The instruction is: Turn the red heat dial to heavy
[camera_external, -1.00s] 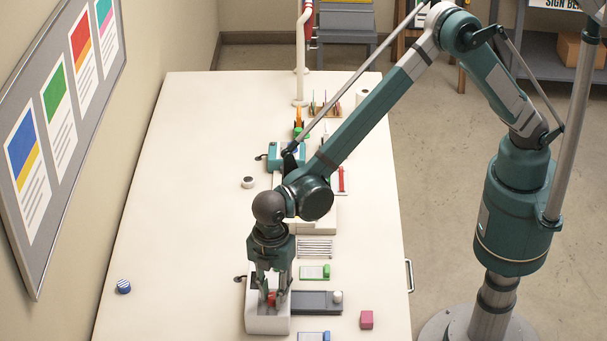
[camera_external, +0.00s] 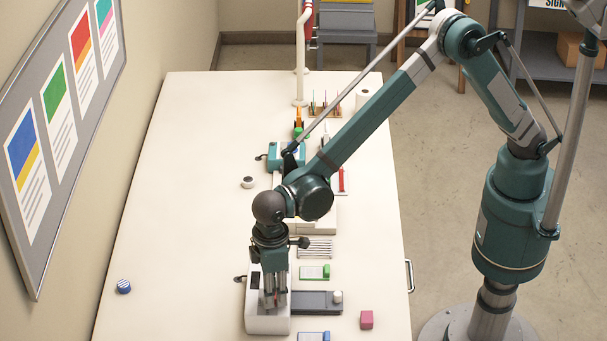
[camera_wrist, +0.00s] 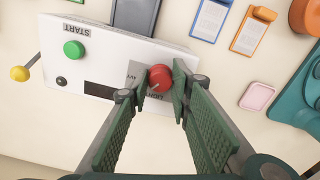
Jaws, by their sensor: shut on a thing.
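The white laminator (camera_external: 253,318) stands near the front of the table, below my arm. In the wrist view its top (camera_wrist: 100,58) shows a green button (camera_wrist: 74,50) labelled START. The red heat dial (camera_wrist: 160,77) is at the other end, with a partly covered grey label beside it; "LIGHT" is partly readable. A small pale mark shows on the dial's lower left, too small to read surely. My gripper (camera_wrist: 160,94) is shut on the red dial, one finger on each side. In the external view my gripper (camera_external: 273,300) points down onto the laminator and mostly hides the dial.
A dark grey strip (camera_external: 315,302) extends right from the laminator. A yellow knob (camera_wrist: 19,74) on a lever sticks out from the laminator. The table's left side is mostly clear.

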